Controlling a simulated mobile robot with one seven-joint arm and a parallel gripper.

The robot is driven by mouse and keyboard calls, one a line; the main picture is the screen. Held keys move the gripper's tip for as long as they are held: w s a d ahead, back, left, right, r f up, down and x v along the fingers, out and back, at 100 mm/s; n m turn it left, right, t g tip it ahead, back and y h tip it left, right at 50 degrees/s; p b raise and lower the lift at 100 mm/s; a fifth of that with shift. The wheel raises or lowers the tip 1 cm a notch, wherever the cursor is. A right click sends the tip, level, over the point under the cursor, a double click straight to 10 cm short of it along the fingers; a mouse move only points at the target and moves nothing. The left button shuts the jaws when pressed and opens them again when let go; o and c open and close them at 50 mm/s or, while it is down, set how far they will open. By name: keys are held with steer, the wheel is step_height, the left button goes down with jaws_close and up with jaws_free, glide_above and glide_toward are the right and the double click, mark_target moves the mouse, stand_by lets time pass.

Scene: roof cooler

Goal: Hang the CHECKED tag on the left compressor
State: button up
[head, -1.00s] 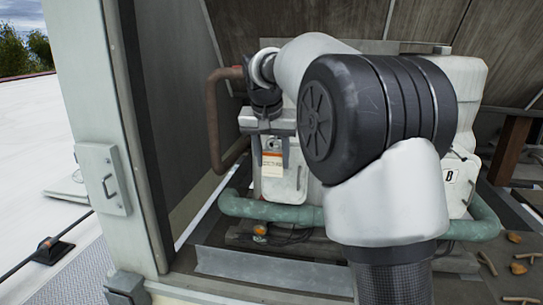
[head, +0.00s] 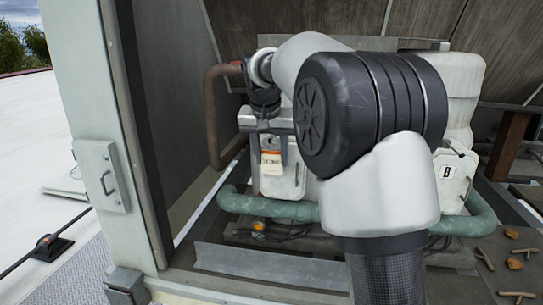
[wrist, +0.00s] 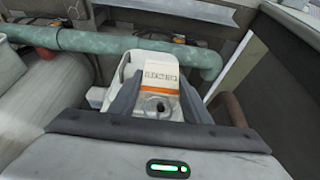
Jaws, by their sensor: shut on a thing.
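The CHECKED tag (head: 271,165) is a small cream tag with an orange band; its lettering is too small to read surely. My gripper (head: 271,147) is shut on it at its upper end, and the tag hangs down in the head view. In the wrist view the tag (wrist: 160,72) sits between my fingers (wrist: 160,105), with a dark round hole near its orange band. The left compressor (head: 287,183) is a white housing right behind the tag. I cannot tell whether the tag touches it. My arm hides its upper and right parts, and I see no hook.
A right compressor (head: 453,172) marked B stands beyond my arm. A green pipe (head: 270,208) runs low in front of the left one, and a brown pipe (head: 212,120) bends at its left. A grey post (head: 100,140) stands at the left. Debris lies at the lower right.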

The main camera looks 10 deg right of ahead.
steer(key=o, duration=1.1)
steer(key=p+v, duration=0.1)
steer(key=v, duration=1.6)
steer(key=shift+r, duration=0.2)
steer(key=s+d+f+n+y, duration=0.1)
steer(key=s+f, duration=0.2)
steer(key=s, duration=0.5)
steer(key=s+d+f+n, duration=0.1)
steer(key=s+f+n, duration=0.15)
steer(key=s, duration=0.55)
steer(key=shift+n+t+y, duration=0.4)
steer(key=shift+n+t, duration=0.15)
steer(key=shift+t, duration=0.15)
steer(key=s+f, duration=1.4)
steer(key=shift+d+f, duration=0.1)
